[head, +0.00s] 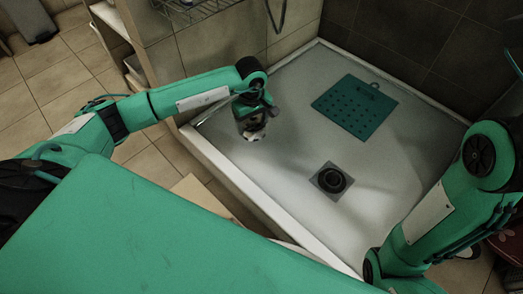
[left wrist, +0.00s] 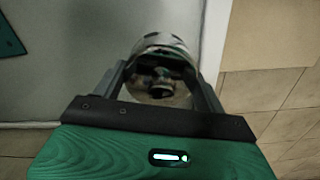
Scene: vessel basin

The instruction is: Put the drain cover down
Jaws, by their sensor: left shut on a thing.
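My left gripper (head: 254,130) hangs over the left part of the shower basin, pointing down. It is shut on the drain cover (head: 257,136), a round, shiny metal piece, partly hidden by the fingers. In the left wrist view, the drain cover (left wrist: 162,42) sits between the two fingers of the gripper (left wrist: 160,80). The drain (head: 331,180), a dark round opening in a grey square plate, lies uncovered in the basin floor, to the right of and nearer than the left gripper. My right arm shows at the right, but its gripper is out of view.
The pale shower basin (head: 290,110) has a raised white rim. A green mat with holes (head: 355,107) lies in its back part. Tiled walls close the back, and a wire rack (head: 190,8) hangs at the top. Bare basin floor lies between the left gripper and the drain.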

